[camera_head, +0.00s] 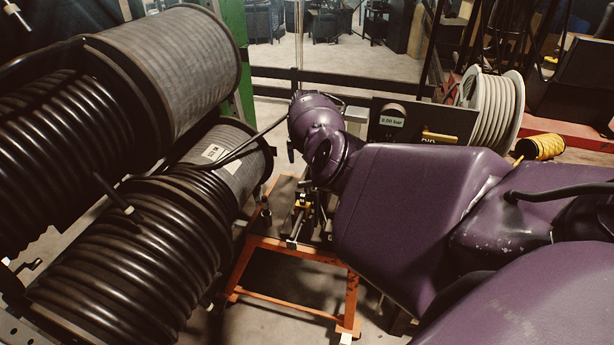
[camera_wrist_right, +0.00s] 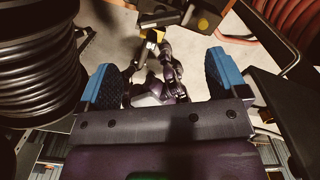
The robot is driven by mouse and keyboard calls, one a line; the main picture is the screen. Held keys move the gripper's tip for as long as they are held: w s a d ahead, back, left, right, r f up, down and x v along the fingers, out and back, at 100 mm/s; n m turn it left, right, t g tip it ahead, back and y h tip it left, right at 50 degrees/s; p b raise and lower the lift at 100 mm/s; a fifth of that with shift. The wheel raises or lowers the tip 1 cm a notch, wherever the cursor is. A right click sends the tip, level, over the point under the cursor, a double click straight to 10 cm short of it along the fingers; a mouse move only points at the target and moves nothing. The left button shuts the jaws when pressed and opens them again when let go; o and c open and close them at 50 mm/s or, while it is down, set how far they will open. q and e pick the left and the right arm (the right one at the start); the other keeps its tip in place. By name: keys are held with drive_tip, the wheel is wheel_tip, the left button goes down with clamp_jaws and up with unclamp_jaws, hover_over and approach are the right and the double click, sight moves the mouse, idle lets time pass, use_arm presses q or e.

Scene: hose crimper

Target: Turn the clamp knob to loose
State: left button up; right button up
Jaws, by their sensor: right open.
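My right arm, purple, comes in from the right in the head view and covers much of the middle. In the right wrist view my right gripper (camera_wrist_right: 162,72) is open, with its two blue-padded fingers wide apart. Nothing is pinched between them. Beyond the gap is a cluster of dark and purple parts, partly blurred. In the head view a small dark mechanism with yellow parts (camera_head: 303,203) stands on an orange-framed stand (camera_head: 290,250), partly behind my arm. I cannot make out the clamp knob for certain. My left gripper is not in view.
Large black hose reels (camera_head: 120,245) fill the left side, close to the stand. A panel with a pressure display (camera_head: 393,115) and a yellow lever (camera_head: 438,137) stands behind my arm. A pale hose reel (camera_head: 497,108) and a yellow coil (camera_head: 541,147) are at the right.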

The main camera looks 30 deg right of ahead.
sight(307, 186)
wheel_tip(307, 186, down, 8)
drive_tip(key=b, duration=0.3)
drive_tip(key=shift+s+f+b, duration=0.1)
drive_tip(key=shift+b, duration=0.3)
drive_tip(key=shift+f+b, duration=0.55)
drive_tip(key=shift+f, duration=0.5)
drive_tip(key=c, duration=0.9)
